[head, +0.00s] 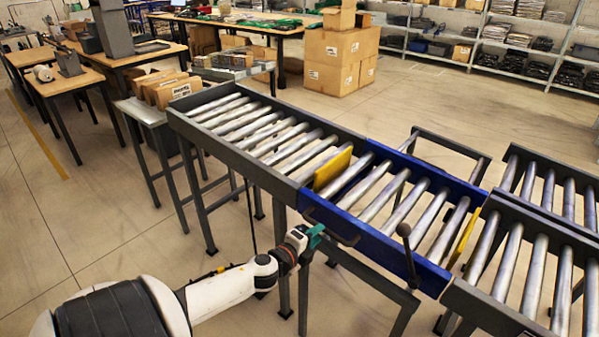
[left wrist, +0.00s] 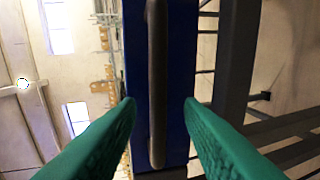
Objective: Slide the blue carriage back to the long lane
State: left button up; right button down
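The blue carriage (head: 395,249) carries bare steel rollers, with a yellow plate (head: 333,168) at its left end and another (head: 465,240) at its right end. It appears lined up with the grey roller lane on the left (head: 232,158) and the near grey lane on the right (head: 510,316). A dark handle (head: 345,239) is on its near side. My left gripper (head: 316,236) is beside the carriage's near side at the handle. In the left wrist view the green fingers (left wrist: 162,108) are open, one each side of the handle (left wrist: 157,60), without visible contact. My right gripper is out of view.
A dark lever with a knob (head: 405,231) stands at the carriage's near side. A second grey lane (head: 565,195) runs at the far right. An empty frame (head: 450,142) lies behind the carriage. Cartons (head: 335,62) stand at the back; the floor between is clear.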

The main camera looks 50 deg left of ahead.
pick_arm(q)
jog(key=v, duration=0.8)
jog(key=shift+s+b, duration=0.15)
jog(key=shift+b, duration=0.15)
jog(key=s+d+f+n+g, duration=0.1)
jog(key=s+f+n+g, duration=0.3)
jog(key=f, duration=0.6)
jog(key=s+f+n+g+y, duration=0.15)
jog(key=s+f, duration=0.35)
jog(key=f, duration=0.6)
jog(key=s+d+f+n+g+h, duration=0.1)
jog(key=s+f+n+g, duration=0.3)
jog(key=f, duration=0.6)
jog(key=s+d+f+n+g+h, duration=0.1)
jog(key=s+d+f+n+g, duration=0.1)
jog(key=s+d+f, duration=0.5)
jog(key=s+d+f+n+g+h, duration=0.1)
jog(key=s+d+f+n+g, duration=0.2)
jog(key=s+d+f, duration=0.5)
jog(key=s+d, duration=0.1)
jog(key=s, duration=0.5)
jog(key=shift+s+f+n, duration=0.15)
jog(key=shift+f+n, duration=0.1)
jog(key=shift+n, duration=0.1)
